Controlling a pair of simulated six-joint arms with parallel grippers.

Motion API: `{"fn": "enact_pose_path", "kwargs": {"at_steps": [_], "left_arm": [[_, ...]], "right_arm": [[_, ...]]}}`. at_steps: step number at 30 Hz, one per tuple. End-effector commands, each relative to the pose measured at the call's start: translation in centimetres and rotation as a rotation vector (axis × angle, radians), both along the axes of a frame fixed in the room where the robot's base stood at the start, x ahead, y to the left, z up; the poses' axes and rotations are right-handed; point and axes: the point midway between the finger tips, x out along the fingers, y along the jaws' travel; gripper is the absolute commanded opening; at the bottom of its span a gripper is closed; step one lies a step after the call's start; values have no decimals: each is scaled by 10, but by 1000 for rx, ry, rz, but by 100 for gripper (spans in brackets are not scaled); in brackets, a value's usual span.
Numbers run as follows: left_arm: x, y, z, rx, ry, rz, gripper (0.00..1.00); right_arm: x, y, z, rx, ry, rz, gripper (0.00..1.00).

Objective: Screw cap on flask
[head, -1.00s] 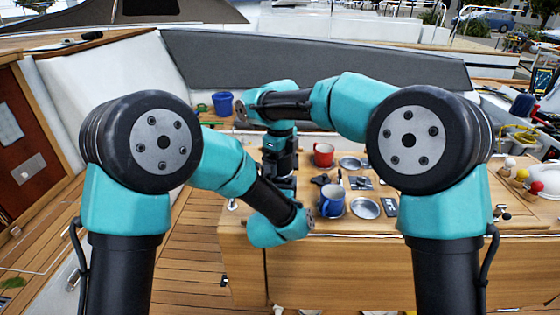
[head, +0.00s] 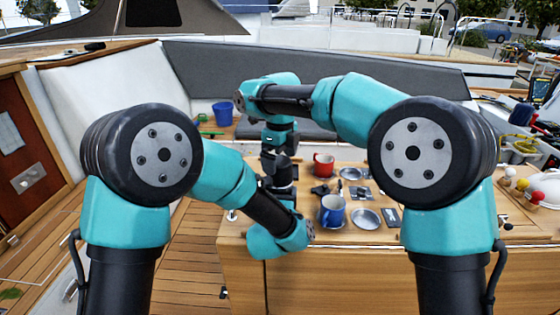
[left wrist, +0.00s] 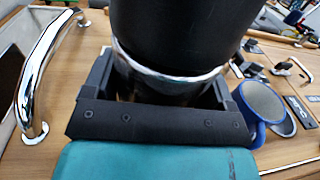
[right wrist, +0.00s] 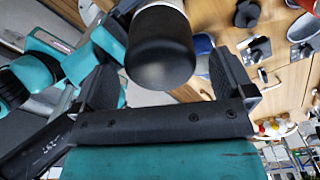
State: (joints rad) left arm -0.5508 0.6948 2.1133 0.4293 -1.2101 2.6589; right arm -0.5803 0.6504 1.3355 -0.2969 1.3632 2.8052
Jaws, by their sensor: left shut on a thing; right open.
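The black cap (right wrist: 162,60) shows in the right wrist view, with a pale steel part of the flask (right wrist: 158,5) directly behind it. It looks in line with the flask; I cannot tell how tightly it sits. My right gripper (right wrist: 165,80) is open, its fingers on either side of the cap with visible gaps. In the left wrist view the black flask body (left wrist: 180,30) with a silver ring stands between the fingers of my left gripper (left wrist: 165,88), which is shut on it. In the head view the right gripper (head: 279,155) is above the left gripper (head: 279,185); both largely hide the flask.
On the wooden table (head: 400,245), right of the grippers, stand a red mug (head: 323,165) and a blue mug (head: 332,210), with metal dishes (head: 366,218) and small dark items. A chrome rail (left wrist: 45,75) is left of the flask in the left wrist view.

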Motion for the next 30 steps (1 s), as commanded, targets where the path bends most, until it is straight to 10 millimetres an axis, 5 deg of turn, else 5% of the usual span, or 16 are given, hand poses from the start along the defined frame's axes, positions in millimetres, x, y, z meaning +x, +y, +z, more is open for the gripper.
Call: {"fn": "enact_pose_path", "kwargs": {"at_steps": [11,30], "left_arm": [[0,0,0,0,-1,0,12],[0,0,0,0,-1,0,12]], "right_arm": [[0,0,1,0,0,113,98],[0,0,10,1,0,930,98]]}}
